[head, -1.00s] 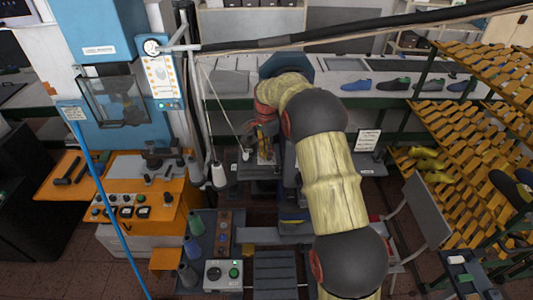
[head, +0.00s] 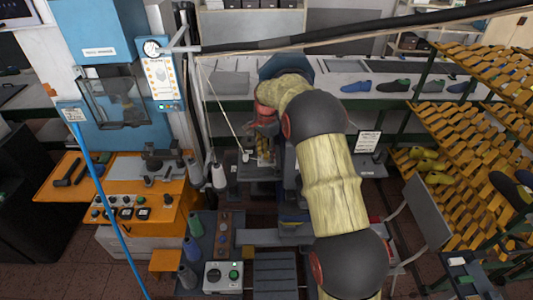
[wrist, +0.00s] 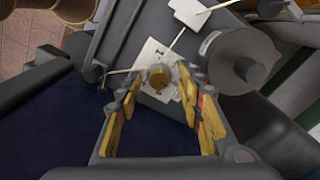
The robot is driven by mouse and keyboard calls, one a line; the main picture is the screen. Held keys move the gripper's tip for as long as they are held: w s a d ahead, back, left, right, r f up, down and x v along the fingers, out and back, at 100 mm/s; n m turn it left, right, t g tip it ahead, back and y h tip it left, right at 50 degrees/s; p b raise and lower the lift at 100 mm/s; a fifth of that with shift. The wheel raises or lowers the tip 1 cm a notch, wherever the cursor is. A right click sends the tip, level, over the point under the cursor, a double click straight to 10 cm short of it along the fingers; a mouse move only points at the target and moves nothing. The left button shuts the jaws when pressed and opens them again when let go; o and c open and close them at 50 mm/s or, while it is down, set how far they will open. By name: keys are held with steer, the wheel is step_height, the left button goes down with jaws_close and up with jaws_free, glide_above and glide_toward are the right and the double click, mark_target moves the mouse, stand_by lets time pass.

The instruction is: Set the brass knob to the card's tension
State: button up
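The brass knob (wrist: 158,77) is a small round knob on a white marked plate (wrist: 150,58) on a grey machine part in the wrist view. My gripper (wrist: 159,84) is open, its yellow-padded fingers on either side of the knob. Gaps show between the fingertips and the knob, so I see no contact. In the head view my gripper (head: 263,146) is small and low over the machine, and I cannot make out the knob there. A white card (head: 368,141) stands to the right of my arm; its print is too small to read.
A thread line runs from a pole down near the knob. A grey cylinder (wrist: 240,55) sits to the knob's right in the wrist view. Shoe-last racks (head: 470,150) fill the right.

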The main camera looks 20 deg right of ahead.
mark_target(267, 155)
steer(key=shift+r, duration=0.1)
step_height(267, 155, up, 12)
stand_by(0.6)
stand_by(0.4)
